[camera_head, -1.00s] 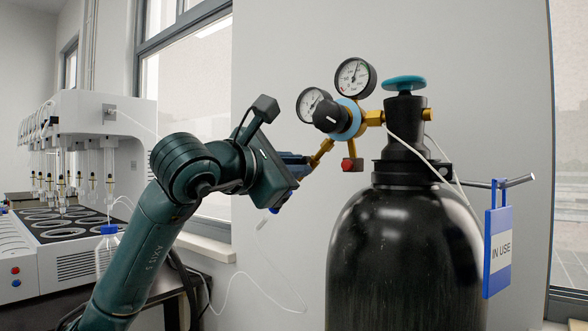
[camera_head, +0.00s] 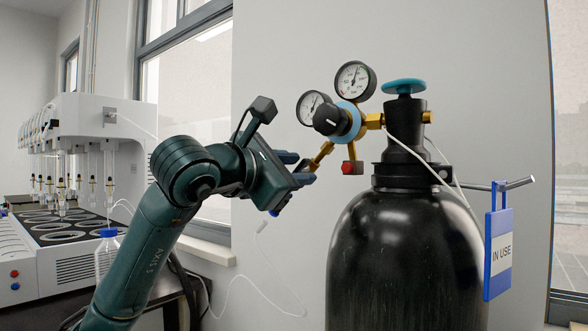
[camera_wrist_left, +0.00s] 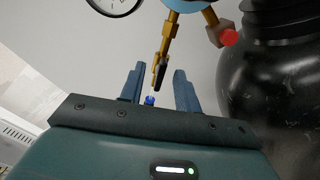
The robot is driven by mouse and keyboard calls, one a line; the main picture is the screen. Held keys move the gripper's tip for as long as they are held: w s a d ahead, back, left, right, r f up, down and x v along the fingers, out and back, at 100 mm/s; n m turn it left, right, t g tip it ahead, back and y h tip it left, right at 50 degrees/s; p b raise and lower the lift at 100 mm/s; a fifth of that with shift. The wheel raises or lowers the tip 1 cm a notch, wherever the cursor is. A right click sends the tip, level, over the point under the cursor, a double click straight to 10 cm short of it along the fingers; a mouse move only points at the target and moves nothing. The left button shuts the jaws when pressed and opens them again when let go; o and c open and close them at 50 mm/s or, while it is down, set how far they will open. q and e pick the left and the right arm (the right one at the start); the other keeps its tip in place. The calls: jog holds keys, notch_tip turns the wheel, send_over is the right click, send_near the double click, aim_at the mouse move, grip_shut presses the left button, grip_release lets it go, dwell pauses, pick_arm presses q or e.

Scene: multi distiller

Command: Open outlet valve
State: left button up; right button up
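The gas regulator (camera_head: 346,118) sits on the black cylinder's neck, with two round gauges and brass fittings. Its outlet valve is on the lower left brass branch (camera_head: 321,156). In the left wrist view, the outlet valve's black lever (camera_wrist_left: 161,74) lies between the two blue fingers, with a blue tip (camera_wrist_left: 149,100) below. My left gripper (camera_head: 305,167) is open, with a finger on each side of the outlet and visible gaps in the wrist view (camera_wrist_left: 159,76). The far end of the outlet is partly hidden by the fingers in the head view. My right gripper is not in view.
The black cylinder (camera_head: 400,260) stands close on the right, with a blue "IN USE" sign (camera_head: 498,252) hanging from it. A teal knob (camera_head: 404,86) tops it. A white distiller (camera_head: 75,250) and a bottle (camera_head: 106,250) stand at left. A thin white tube (camera_head: 262,292) hangs by the wall.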

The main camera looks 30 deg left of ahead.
pick_arm(q)
jog(key=s+a, duration=0.1)
jog(key=s, duration=1.2)
jog(key=shift+b, duration=0.45)
